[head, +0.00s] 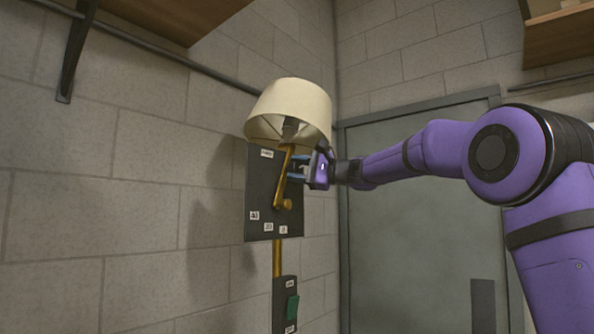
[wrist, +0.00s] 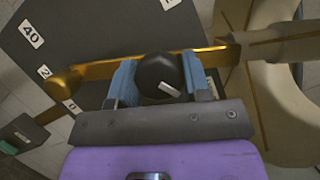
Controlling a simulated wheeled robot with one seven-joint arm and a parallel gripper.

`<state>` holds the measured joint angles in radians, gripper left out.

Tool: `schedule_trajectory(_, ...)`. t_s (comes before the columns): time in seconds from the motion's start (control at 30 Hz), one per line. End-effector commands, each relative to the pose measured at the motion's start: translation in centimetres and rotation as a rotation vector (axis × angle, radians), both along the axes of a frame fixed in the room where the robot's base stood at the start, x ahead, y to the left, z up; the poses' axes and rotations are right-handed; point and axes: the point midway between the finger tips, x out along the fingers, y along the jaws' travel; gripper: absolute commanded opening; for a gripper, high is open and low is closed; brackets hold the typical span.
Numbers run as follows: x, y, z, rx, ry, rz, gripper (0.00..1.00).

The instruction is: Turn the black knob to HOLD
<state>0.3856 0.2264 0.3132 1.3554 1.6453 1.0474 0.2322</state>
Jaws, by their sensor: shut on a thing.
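The black knob (wrist: 160,77) with a white mark shows in the wrist view, in front of a brass bar (wrist: 215,56). My gripper (head: 298,168) has its blue fingers on both sides of the knob and is shut on it. In the head view the fingers reach the dark panel (head: 262,190) from the right, over the brass bar, and the knob cannot be made out. The panel carries white labels; in the wrist view one label (wrist: 32,33) reads 40. A label at the panel's top (head: 267,153) is too small to read surely.
A cream lampshade (head: 292,103) hangs just above my gripper. A brass pole (head: 277,258) runs down to a box with a green switch (head: 292,307). A block wall (head: 140,170) is at the left, a grey door (head: 420,210) behind my arm, and shelves at the upper corners.

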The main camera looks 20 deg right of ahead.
Motion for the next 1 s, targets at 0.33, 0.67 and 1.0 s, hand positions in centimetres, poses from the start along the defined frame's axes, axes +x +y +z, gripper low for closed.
schedule_trajectory(0.33, 0.0, 0.0, -0.1, -0.001, 0.001, -0.001, 0.69)
schedule_trajectory(0.67, -1.3, -2.0, -0.3, -0.003, 0.0, -0.004, 0.69)
schedule_trajectory(1.0, -4.8, -6.9, -1.1, -0.001, 0.0, -0.004, 0.69)
